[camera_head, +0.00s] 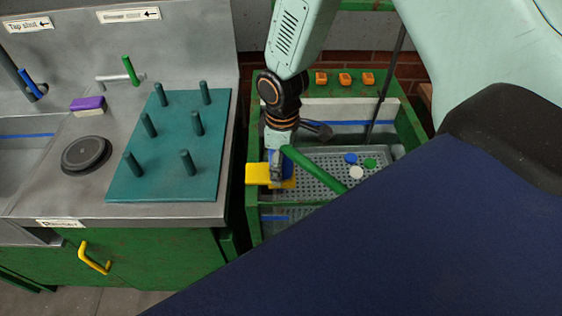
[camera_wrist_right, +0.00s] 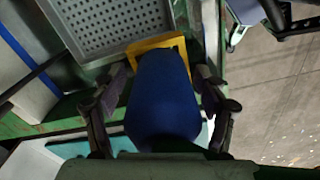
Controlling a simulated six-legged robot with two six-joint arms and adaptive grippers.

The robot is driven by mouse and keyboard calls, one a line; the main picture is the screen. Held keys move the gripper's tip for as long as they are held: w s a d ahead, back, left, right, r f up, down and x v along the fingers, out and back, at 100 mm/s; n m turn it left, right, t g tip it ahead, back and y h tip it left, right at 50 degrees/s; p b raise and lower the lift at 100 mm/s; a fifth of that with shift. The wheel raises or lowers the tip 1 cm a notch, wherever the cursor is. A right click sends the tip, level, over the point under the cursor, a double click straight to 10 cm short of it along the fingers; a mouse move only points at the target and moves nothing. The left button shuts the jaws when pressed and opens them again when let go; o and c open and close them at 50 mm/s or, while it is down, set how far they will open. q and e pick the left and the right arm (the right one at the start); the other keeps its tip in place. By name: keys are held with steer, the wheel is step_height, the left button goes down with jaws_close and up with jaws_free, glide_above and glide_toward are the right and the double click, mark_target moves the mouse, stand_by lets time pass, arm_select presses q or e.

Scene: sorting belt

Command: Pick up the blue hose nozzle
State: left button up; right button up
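The blue hose nozzle (camera_wrist_right: 163,98) fills the middle of the right wrist view, close to the camera, against a yellow piece (camera_wrist_right: 150,43). My right gripper (camera_wrist_right: 163,75) has one dark finger on each side of it. The fingers stand apart, and I see no clear grip on the nozzle. In the head view my right gripper (camera_head: 277,168) points down at the yellow piece (camera_head: 258,173) on the left rim of the green-framed basin. Only a little blue of the nozzle (camera_head: 269,156) shows there. My left gripper is in neither view.
A green bar (camera_head: 315,168) slants beside my right gripper over a perforated tray (camera_head: 325,159) with blue, green and white discs. A thin dark post (camera_head: 385,88) rises behind the tray.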

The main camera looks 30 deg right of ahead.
steer(key=shift+a+r, duration=0.1)
steer(key=shift+a, duration=0.15)
steer(key=c, duration=0.6)
steer(key=shift+d, duration=0.1)
steer(key=c, duration=0.6)
step_height(320, 180, up, 10)
steer(key=shift+f+p, duration=0.15)
steer(key=shift+p, duration=0.2)
steer(key=shift+w, duration=0.1)
steer(key=o, duration=0.7)
steer(key=shift+c, duration=1.4)
